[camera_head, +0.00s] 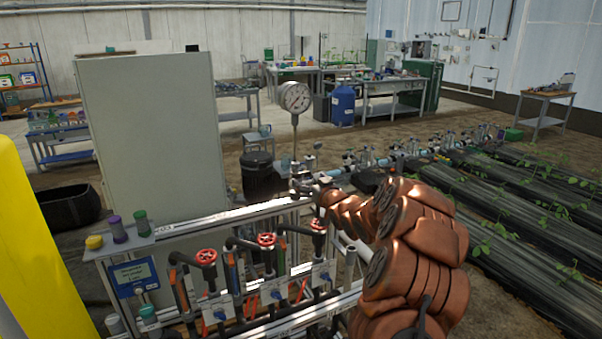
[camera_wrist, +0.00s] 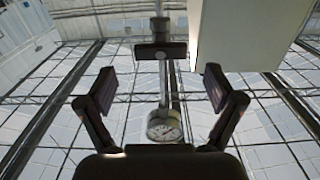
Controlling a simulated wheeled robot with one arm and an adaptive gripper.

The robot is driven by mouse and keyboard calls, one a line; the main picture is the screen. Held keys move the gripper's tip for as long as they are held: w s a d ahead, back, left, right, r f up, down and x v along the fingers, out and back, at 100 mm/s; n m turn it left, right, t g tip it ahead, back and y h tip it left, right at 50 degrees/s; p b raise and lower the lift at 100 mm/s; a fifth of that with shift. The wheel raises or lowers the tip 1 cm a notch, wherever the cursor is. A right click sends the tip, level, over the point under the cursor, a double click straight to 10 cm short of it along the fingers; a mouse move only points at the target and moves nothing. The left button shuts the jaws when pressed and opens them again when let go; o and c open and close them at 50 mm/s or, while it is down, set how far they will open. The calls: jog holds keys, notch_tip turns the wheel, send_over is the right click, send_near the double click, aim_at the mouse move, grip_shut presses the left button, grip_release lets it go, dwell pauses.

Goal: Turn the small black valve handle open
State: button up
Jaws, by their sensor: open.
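The small black valve handle (camera_wrist: 160,50) shows in the wrist view as a dark bar at the top centre, in line with the gauge pipe. My gripper (camera_wrist: 159,88) is open, with one finger on each side of the picture. The handle lies between the finger lines but looks to be beyond the tips, with no contact visible. In the head view my gripper (camera_head: 308,188) is at the foot of the gauge pipe, beside the small valve fittings. The handle is too small and crowded there to make out clearly.
A round pressure gauge (camera_head: 295,97) stands on a thin pipe above the valve; it also shows in the wrist view (camera_wrist: 164,127). Red handwheels (camera_head: 206,257) line the skid below. A grey cabinet (camera_head: 157,135) stands behind on the left, and a yellow post (camera_head: 38,250) at far left.

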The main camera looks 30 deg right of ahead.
aim_at(303, 174)
jog(key=w, duration=0.2)
jog(key=w+p, duration=0.1)
jog(key=w, duration=0.1)
jog(key=shift+w+d+r, duration=0.15)
jog(key=shift+w+d, duration=0.05)
jog(key=shift+w, duration=0.65)
jog(key=c, duration=1.2)
